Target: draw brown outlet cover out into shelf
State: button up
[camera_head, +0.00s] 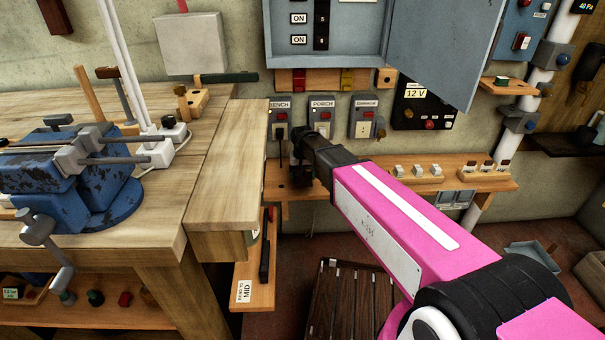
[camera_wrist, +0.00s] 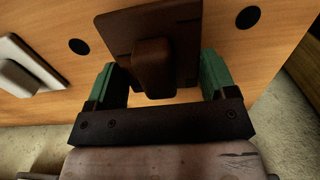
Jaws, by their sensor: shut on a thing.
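The brown outlet cover (camera_wrist: 180,30), a dark plate with a blocky raised middle, shows in the wrist view between the green fingers of my gripper (camera_wrist: 161,78). My gripper is shut on it. The cover is close to the wooden shelf (camera_wrist: 235,55); whether it touches the wood is unclear. In the head view, my gripper (camera_head: 317,178) is at the left part of the shelf (camera_head: 450,184), below the wall switches. The cover cannot be made out there behind my gripper and arm.
A pale cover (camera_wrist: 32,66) lies left of my gripper in the wrist view. The workbench (camera_head: 226,190) edge is close on the left. An open grey cabinet door (camera_head: 440,50) hangs above.

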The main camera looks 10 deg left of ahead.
jog(key=shift+f, duration=0.85)
dwell(0.7)
jog(key=shift+f, duration=0.15)
jog(key=shift+c, duration=0.3)
jog(key=o, duration=1.1)
jog(key=shift+o, duration=0.2)
notch_tip(320, 180, up, 15)
jog(key=shift+m, duration=0.6)
jog(key=s+d+f, duration=0.1)
jog(key=d+f, duration=0.1)
jog(key=d, duration=0.4)
jog(key=s+d+f, duration=0.1)
jog(key=d+f, duration=0.2)
jog(key=d, duration=0.2)
jog(key=s+d+f, duration=0.1)
jog(key=d+f, duration=0.1)
jog(key=d, duration=0.4)
jog(key=shift+d+f, duration=0.15)
jog(key=shift+d, duration=0.15)
jog(key=s+d+f, duration=0.3)
jog(key=s+d, duration=0.1)
jog(key=d, duration=0.5)
jog(key=s+d+f+m, duration=0.1)
jog(key=s+d+f, duration=0.2)
jog(key=d, duration=0.7)
jog(key=shift+s+f+m, duration=0.3)
jog(key=shift+s+f, duration=0.05)
jog(key=shift+s, duration=0.85)
